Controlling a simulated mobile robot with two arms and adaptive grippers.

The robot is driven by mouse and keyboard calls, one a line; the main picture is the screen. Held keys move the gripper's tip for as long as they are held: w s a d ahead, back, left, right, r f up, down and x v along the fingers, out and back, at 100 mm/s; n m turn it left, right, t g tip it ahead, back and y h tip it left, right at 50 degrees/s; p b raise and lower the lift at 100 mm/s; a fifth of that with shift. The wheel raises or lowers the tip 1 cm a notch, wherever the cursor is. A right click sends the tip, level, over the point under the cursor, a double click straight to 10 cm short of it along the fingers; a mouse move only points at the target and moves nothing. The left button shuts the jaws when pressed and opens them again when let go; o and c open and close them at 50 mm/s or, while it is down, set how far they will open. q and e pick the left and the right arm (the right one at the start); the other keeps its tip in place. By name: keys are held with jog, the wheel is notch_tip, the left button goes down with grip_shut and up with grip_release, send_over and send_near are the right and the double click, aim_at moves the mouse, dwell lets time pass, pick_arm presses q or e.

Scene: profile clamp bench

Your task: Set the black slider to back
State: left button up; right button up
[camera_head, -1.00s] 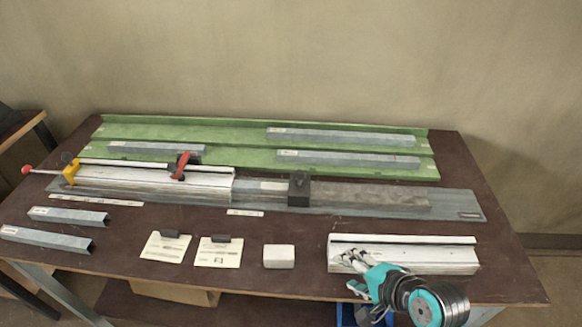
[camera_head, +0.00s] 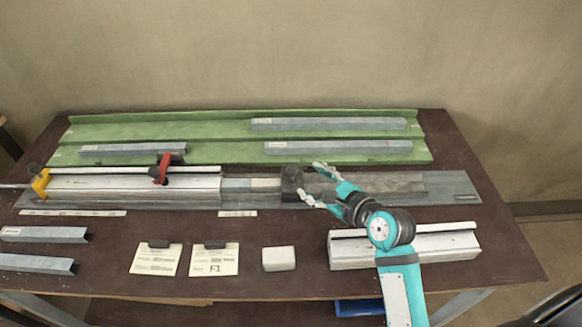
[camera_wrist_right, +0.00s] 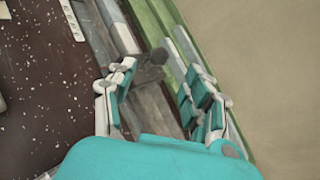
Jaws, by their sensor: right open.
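The black slider (camera_head: 291,180) is a dark block on the grey rail (camera_head: 445,187) of the clamp bench, near the middle. It also shows in the right wrist view (camera_wrist_right: 151,68), ahead of and between the fingers, partly blurred. My right gripper (camera_head: 311,182) is open just right of the slider, one finger toward the back and one toward the front. In the right wrist view, its open fingers (camera_wrist_right: 160,85) straddle the rail. I cannot tell whether they touch the slider. My left gripper is not in view.
A clamp with a red handle (camera_head: 161,168) and a yellow part (camera_head: 41,183) is at the left. Green racks (camera_head: 215,145) with grey profiles lie behind. A white profile block (camera_head: 440,243) lies under my right arm. Cards (camera_head: 215,262) and a white block (camera_head: 279,259) are in front.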

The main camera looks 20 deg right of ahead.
aim_at(294, 171)
jog(key=x, duration=0.9)
jog(key=shift+w+a+f, duration=0.1)
jog(key=shift+w+f, duration=0.05)
jog(key=shift+w, duration=0.2)
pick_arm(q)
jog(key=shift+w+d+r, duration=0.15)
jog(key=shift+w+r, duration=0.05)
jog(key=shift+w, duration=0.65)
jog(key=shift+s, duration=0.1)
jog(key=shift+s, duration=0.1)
pick_arm(e)
grip_shut()
